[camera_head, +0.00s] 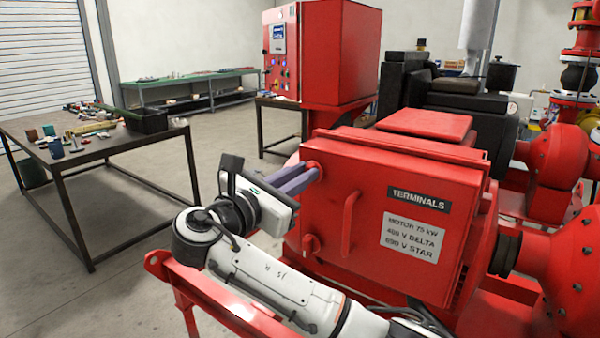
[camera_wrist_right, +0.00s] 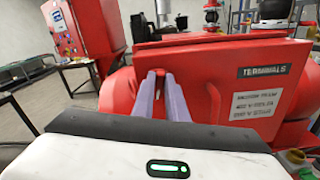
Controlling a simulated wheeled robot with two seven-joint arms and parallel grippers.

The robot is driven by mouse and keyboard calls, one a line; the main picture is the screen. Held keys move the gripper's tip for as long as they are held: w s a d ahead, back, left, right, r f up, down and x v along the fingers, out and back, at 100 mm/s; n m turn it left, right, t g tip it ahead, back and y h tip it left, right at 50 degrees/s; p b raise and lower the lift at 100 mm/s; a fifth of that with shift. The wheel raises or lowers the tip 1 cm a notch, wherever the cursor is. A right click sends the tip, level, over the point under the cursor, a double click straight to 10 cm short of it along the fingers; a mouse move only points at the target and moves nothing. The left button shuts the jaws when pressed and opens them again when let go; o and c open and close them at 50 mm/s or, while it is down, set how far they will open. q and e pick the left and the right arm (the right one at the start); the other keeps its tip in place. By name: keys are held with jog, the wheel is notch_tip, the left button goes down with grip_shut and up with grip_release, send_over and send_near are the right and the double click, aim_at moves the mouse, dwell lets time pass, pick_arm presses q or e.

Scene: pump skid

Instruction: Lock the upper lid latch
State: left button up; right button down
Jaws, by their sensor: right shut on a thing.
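The red terminal box lid (camera_head: 380,205) faces me, closed against its box as far as I can see, with a "TERMINALS" label and a vertical handle (camera_head: 350,210). The upper lid latch (camera_head: 313,165) is a small red knob at the lid's upper left edge. My right gripper (camera_head: 314,174) reaches it from the left, its two purple-grey fingers shut on it. In the right wrist view the fingertips (camera_wrist_right: 161,76) have a bit of the red latch (camera_wrist_right: 160,84) between them. They hide most of the latch, so its angle is unclear. The lower latch (camera_head: 310,243) is free. My left gripper is out of view.
A red control cabinet (camera_head: 340,55) stands behind the box. A work table (camera_head: 100,160) with small items and a black bin (camera_head: 146,120) is at the left. Red piping and pump casing (camera_head: 560,255) crowd the right. Open floor lies between table and skid.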

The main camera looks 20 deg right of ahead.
jog(key=m+b, duration=0.2)
jog(key=m, duration=0.3)
jog(key=m+b, duration=0.1)
jog(key=m, duration=0.4)
jog(key=f+m+b, duration=0.1)
jog(key=m+b, duration=0.1)
jog(key=m, duration=0.2)
jog(key=shift+s+d+f+m+b, duration=0.1)
jog(key=shift+s+d+m+b, duration=0.2)
jog(key=shift+m+b, duration=0.1)
dwell(0.4)
jog(key=c, duration=1.8)
grip_release()
jog(key=shift+o, duration=0.2)
